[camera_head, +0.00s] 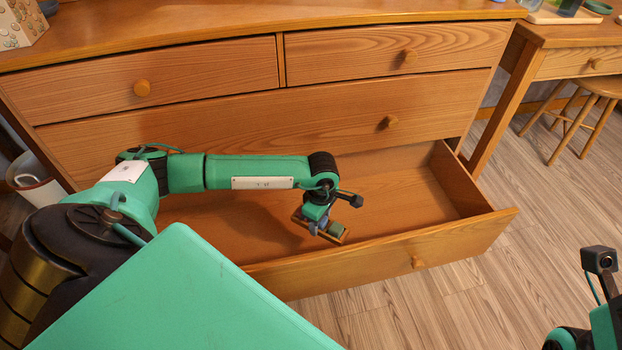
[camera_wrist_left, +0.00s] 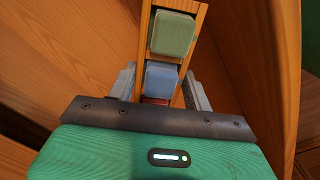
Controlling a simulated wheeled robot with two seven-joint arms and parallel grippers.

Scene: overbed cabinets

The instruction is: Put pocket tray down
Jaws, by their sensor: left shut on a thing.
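The pocket tray is a small narrow wooden tray (camera_wrist_left: 200,20) holding a green block (camera_wrist_left: 172,34) and a blue block (camera_wrist_left: 162,78), with a bit of red showing nearer the gripper. My left gripper (camera_wrist_left: 158,92) is shut on the tray, with one finger on each side of it. In the head view the tray (camera_head: 340,238) is tilted and hangs with the left gripper (camera_head: 318,222) over the open bottom drawer (camera_head: 466,230). I cannot tell whether the tray touches the drawer. My right gripper is not in view; only part of my right arm shows at the lower right.
The drawer floor (camera_head: 390,190) looks bare, with free room right of the tray. The dresser's upper drawers (camera_head: 400,54) are shut. A stool (camera_head: 598,86) and desk stand at the right. A white bin (camera_head: 38,186) is at the left.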

